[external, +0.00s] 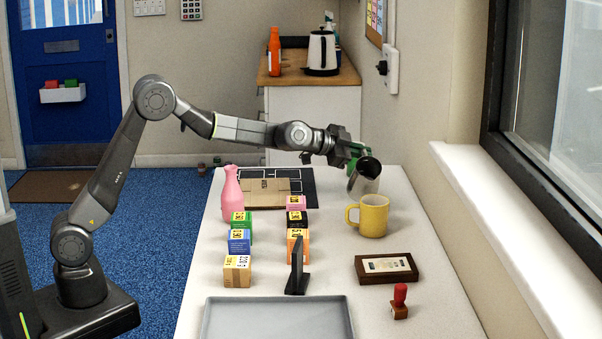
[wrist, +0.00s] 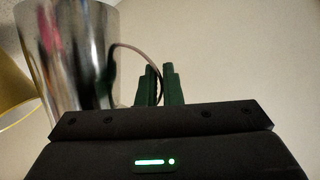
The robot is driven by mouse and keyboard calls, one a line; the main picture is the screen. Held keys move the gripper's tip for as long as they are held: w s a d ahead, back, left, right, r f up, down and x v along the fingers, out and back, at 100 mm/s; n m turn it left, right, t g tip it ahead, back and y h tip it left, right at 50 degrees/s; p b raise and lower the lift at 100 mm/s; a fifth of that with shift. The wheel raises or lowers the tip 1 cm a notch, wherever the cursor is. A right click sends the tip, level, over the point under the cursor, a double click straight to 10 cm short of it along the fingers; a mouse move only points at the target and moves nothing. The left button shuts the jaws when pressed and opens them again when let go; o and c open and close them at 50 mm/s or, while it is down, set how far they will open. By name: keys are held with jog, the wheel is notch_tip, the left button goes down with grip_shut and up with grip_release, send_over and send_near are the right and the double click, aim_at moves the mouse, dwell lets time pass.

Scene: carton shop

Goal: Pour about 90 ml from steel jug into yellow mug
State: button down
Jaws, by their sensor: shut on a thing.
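The steel jug (external: 365,177) is held in the air above the table, just behind and above the yellow mug. My gripper (external: 357,153) has green fingers shut on the jug's handle; in the wrist view the fingers (wrist: 165,84) close on the thin handle beside the shiny jug body (wrist: 75,55). The yellow mug (external: 373,216) stands upright on the table, its handle to the left. A yellow edge (wrist: 14,75) shows at the left of the wrist view. The mug's contents and any stream of liquid cannot be made out.
A pink bottle (external: 231,190) and several small coloured cartons (external: 239,242) stand left of the mug. A dark upright stand (external: 297,266), a framed plaque (external: 386,268), a red stamp (external: 400,300) and a grey tray (external: 278,318) are nearer. The window sill (external: 500,215) borders the right.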

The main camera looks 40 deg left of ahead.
aim_at(365, 151)
jog(key=r+p, duration=0.1)
jog(key=p, duration=0.1)
jog(key=r+p, duration=0.1)
jog(key=p, duration=0.1)
jog(key=shift+s+d+r, duration=0.2)
jog(key=shift+d+r, duration=0.1)
jog(key=shift+d, duration=0.05)
jog(key=r+p, duration=0.1)
jog(key=p, duration=0.2)
jog(key=d+r+m+t+p, duration=0.1)
jog(key=p, duration=0.2)
jog(key=shift+s+m, duration=0.3)
jog(key=shift+s, duration=0.1)
jog(key=shift+s+d+f+m+y+p, duration=0.3)
jog(key=shift+f+m+y+p, duration=0.25)
jog(key=shift+p, duration=0.3)
jog(key=shift+s+d+r+m+t+p, duration=0.15)
jog(key=shift+d+r+m+t+p, duration=0.25)
jog(key=shift+p, duration=0.35)
jog(key=shift+s+a, duration=0.15)
jog(key=shift+r+m, duration=0.15)
jog(key=shift+m, duration=0.1)
jog(key=shift+s+d+r+t+p, duration=0.1)
jog(key=shift+d+r+t+p, duration=0.15)
jog(key=shift+p, duration=0.25)
jog(key=shift+s+d+r+m+t+p, duration=0.25)
jog(key=shift+s+d+r+m+p, duration=0.1)
jog(key=shift+m, duration=0.25)
